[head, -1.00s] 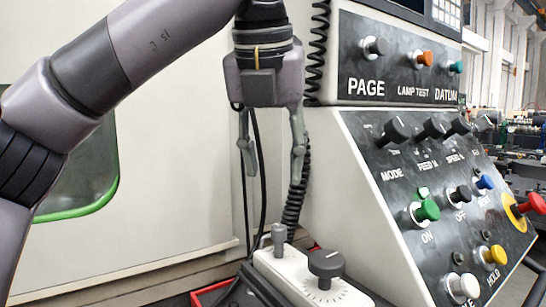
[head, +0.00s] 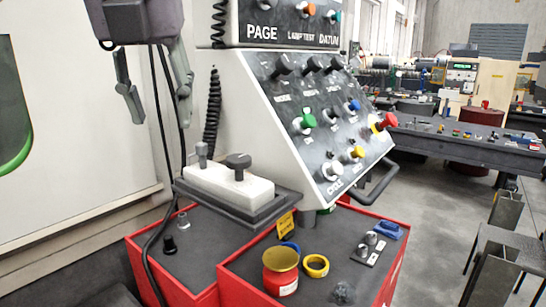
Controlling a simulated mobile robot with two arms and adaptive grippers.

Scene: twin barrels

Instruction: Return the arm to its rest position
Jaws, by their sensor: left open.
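My left gripper (head: 160,104) hangs at the upper left of the head view, fingers pointing down. Its two fingers are spread apart with nothing between them. It appears in front of the pale machine wall, left of the control panel (head: 318,112) and above the white box with two dark and grey knobs (head: 230,184). It looks clear of both. Most of the left arm is cut off by the top edge of the picture. My right gripper is not in view.
Below stands a red cabinet (head: 240,286) with a dark top. It carries a red-and-yellow pot (head: 280,272), a yellow ring (head: 316,265) and small parts. Black cables (head: 160,130) hang behind the gripper.

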